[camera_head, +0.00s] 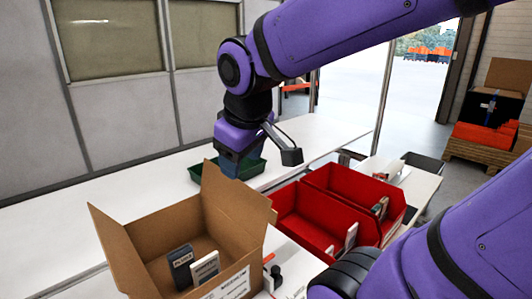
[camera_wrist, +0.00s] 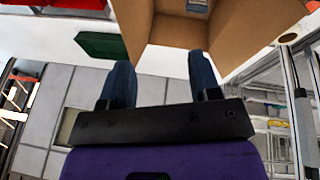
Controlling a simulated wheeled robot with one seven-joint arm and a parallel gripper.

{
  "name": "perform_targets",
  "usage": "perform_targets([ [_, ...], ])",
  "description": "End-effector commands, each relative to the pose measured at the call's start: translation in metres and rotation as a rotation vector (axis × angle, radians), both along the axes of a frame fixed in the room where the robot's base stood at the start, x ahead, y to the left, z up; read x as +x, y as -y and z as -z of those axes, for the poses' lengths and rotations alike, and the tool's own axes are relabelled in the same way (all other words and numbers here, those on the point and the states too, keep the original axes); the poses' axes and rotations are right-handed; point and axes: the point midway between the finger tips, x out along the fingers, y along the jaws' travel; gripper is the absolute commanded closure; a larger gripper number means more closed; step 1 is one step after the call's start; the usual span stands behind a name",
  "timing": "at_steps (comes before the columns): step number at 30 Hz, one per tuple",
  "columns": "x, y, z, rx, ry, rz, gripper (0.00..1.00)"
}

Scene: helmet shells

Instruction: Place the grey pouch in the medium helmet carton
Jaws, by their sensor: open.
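An open cardboard carton (camera_head: 171,233) stands at the lower left in the head view, flaps raised. A dark grey item (camera_head: 181,267) with white lettering and a pale box (camera_head: 206,268) stand inside it. I cannot tell whether the dark item is the grey pouch; no other pouch is clear. My gripper (camera_head: 237,172) hangs behind the carton's raised right flap, near the green tray (camera_head: 256,171). In the wrist view my gripper (camera_wrist: 161,75) has its two blue fingers apart with nothing between them. The carton (camera_wrist: 240,30) shows beyond them there, partly cut off, and the green tray (camera_wrist: 101,45) lies left.
Two red bins (camera_head: 312,225) with pale cards in them stand right of the carton. A white table (camera_head: 140,190) runs behind, mostly bare at its left. Small dark and red objects (camera_head: 272,272) lie close to the carton's right side.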

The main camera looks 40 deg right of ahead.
Motion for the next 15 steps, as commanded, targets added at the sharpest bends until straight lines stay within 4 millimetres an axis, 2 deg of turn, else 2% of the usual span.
perform_targets([
  [1,-0.011,0.0,-0.007,0.027,0.029,0.031,0.43],
  [6,-0.039,0.003,-0.02,0.124,0.094,0.131,0.43],
  [10,-0.053,0.005,-0.024,0.178,0.121,0.178,0.43],
  [15,-0.059,0.006,-0.026,0.207,0.131,0.202,0.43],
])
